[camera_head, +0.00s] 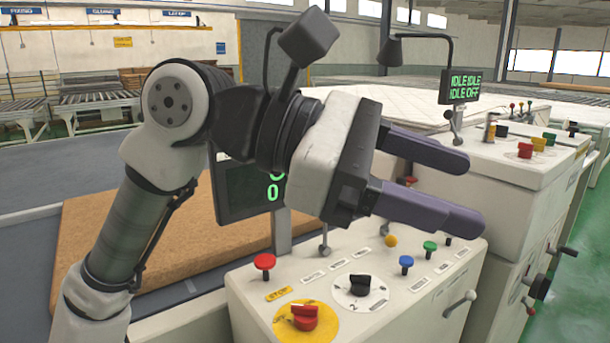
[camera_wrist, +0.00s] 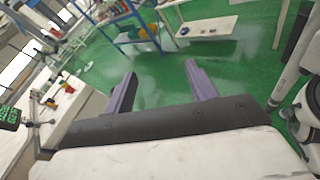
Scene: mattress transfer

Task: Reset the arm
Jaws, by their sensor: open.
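My gripper (camera_head: 470,188) is raised above the near control console (camera_head: 255,300) in the head view, its two purple fingers apart and pointing right. Nothing is between the fingers. In the wrist view my gripper (camera_wrist: 160,78) is open over the green floor (camera_wrist: 225,65). My forearm stands at the left of the head view, bent at the elbow, and the gripper hides part of the console and its screen.
A second console (camera_head: 490,150) stands behind right. A brown board (camera_head: 110,235) lies left. A blue rack (camera_wrist: 135,38) stands on the floor.

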